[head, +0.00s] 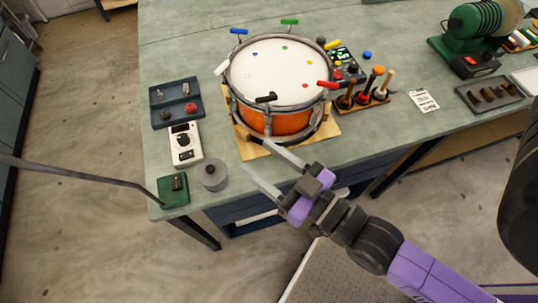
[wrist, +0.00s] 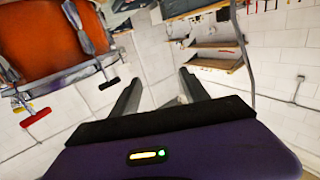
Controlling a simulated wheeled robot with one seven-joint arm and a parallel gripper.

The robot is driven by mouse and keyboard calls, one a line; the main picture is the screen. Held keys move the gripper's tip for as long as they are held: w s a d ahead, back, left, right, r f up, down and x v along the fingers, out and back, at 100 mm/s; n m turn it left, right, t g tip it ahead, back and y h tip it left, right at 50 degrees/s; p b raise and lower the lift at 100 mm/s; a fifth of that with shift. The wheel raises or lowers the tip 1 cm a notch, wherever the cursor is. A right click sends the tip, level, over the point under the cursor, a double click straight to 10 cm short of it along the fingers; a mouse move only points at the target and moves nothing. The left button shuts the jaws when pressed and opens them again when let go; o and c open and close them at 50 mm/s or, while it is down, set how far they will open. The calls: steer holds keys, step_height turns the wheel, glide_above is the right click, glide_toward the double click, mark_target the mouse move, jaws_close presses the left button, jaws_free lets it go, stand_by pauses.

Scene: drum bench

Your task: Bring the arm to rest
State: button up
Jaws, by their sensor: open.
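My gripper (head: 264,167) is open and empty in the head view. Its two long pale fingers point up and left, in front of the drum and over the front edge of the bench. My purple arm comes in from the lower right. In the wrist view the fingers of my gripper (wrist: 158,92) stand apart as dark bars with nothing between them. The orange drum (head: 272,122) stands on a wooden board on the bench. Part of the drum (wrist: 38,42) also fills the upper left of the wrist view.
The bench (head: 180,60) holds a blue tray (head: 176,117), a white device (head: 185,158), a grey round piece (head: 212,188) and a green block (head: 165,198) left of the drum. A mallet rack (head: 378,95) and a green machine (head: 450,52) stand right. A dark rod crosses the left.

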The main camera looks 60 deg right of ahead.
steer(key=shift+s, duration=0.2)
stand_by(0.5)
steer(key=s+a+f+n+g+y+b, duration=0.1)
steer(key=s+a+f+g+y, duration=0.1)
steer(key=s, duration=0.9)
steer(key=shift+s+a+f+n+g, duration=0.2)
steer(key=shift+s+f+n+g, duration=0.1)
steer(key=shift+g, duration=0.1)
steer(key=shift+w, duration=0.1)
stand_by(0.9)
